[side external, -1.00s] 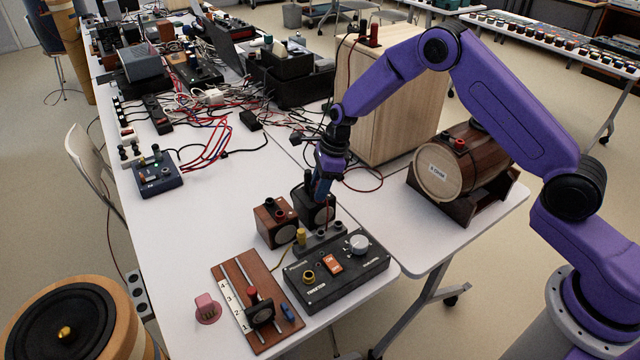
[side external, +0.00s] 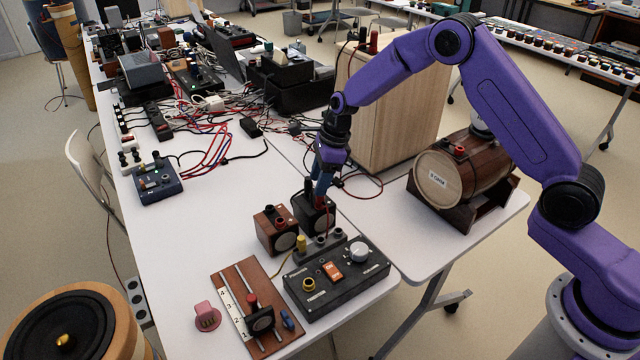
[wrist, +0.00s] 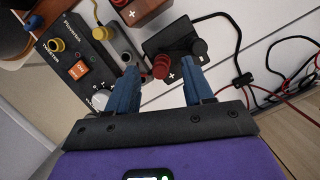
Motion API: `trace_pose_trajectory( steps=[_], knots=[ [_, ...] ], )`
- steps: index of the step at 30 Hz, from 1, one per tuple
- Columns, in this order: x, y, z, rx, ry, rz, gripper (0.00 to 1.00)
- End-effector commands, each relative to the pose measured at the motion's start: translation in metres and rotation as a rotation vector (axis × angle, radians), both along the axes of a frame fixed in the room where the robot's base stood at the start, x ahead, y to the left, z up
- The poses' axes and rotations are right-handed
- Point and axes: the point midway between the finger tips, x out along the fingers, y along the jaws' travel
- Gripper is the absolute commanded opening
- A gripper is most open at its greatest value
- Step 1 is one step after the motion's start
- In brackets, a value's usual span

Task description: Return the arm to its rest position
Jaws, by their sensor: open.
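My gripper (side external: 317,195) is purple with blue fingers. It points down just above a small black speaker box (side external: 316,215) on the white table. In the wrist view the gripper (wrist: 160,75) shows its two blue fingers spread apart, with the black box (wrist: 178,38) and its red and black terminals lying ahead of and between the fingertips. I see nothing held. In the side view the fingertips overlap the back of the box, so the exact gap is hard to tell.
A brown speaker box (side external: 275,232) stands left of the black one. A black control box (side external: 337,280) and a wooden slider board (side external: 240,305) lie in front. A tall wooden cabinet (side external: 395,115) and a barrel speaker (side external: 455,180) stand near my arm. Cables (side external: 215,130) clutter the back.

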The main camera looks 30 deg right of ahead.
Motion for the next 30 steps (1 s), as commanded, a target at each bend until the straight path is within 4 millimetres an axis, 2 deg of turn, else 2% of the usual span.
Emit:
trace_pose_trajectory(
  steps=[12,30],
  knots=[
    [0.000,0.000,0.028,0.000,0.000,0.000,0.52],
    [-0.002,0.001,0.033,-0.002,-0.001,0.014,0.52]
  ],
)
